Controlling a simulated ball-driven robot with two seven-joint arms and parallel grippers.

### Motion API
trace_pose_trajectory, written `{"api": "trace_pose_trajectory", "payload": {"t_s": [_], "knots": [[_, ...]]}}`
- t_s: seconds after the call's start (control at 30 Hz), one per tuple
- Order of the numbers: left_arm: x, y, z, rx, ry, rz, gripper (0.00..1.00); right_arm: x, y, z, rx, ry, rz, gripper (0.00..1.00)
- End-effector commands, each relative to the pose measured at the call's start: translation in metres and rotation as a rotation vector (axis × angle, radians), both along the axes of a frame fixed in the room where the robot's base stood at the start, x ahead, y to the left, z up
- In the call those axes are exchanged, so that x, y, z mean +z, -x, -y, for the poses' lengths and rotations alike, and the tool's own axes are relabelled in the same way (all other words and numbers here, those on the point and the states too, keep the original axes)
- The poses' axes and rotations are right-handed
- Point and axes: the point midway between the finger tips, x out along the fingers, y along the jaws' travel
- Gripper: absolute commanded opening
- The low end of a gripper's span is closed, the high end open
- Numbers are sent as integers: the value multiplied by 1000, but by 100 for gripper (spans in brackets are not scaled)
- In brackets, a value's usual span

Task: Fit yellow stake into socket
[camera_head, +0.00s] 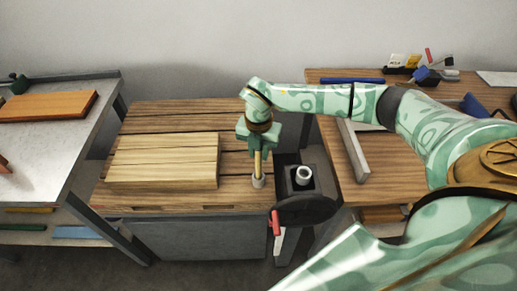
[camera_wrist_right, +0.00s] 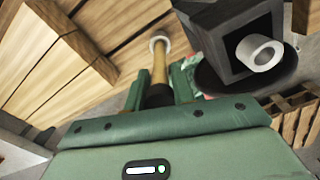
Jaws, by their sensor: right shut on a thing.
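The yellow stake (camera_head: 257,163) hangs upright below my right gripper (camera_head: 258,150), which is shut on its upper part. The stake also shows in the wrist view (camera_wrist_right: 160,62), between the green fingers (camera_wrist_right: 157,92). Its lower end meets a small pale ring-like socket (camera_head: 258,181) at the right edge of the wooden bench; the ring shows around the stake's far end in the wrist view (camera_wrist_right: 159,42). I cannot tell how deep the end sits. A second white hollow socket (camera_head: 303,175) stands on a dark block to the right, empty. My left gripper is not in view.
A pale wooden board (camera_head: 163,160) lies on the bench (camera_head: 180,112) left of the stake. The dark block (camera_wrist_right: 228,32) and a round dark plate (camera_head: 305,211) stand close on the right. A red-handled thing (camera_head: 276,223) is in front. Side tables flank the bench.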

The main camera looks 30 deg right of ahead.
Motion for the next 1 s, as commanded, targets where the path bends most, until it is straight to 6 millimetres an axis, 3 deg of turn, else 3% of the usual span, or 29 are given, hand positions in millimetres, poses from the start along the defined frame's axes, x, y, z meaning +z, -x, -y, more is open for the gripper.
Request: {"api": "trace_pose_trajectory", "payload": {"t_s": [1.0], "knots": [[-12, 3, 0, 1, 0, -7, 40, -26, 0, 0, 0, 0, 0, 0]]}}
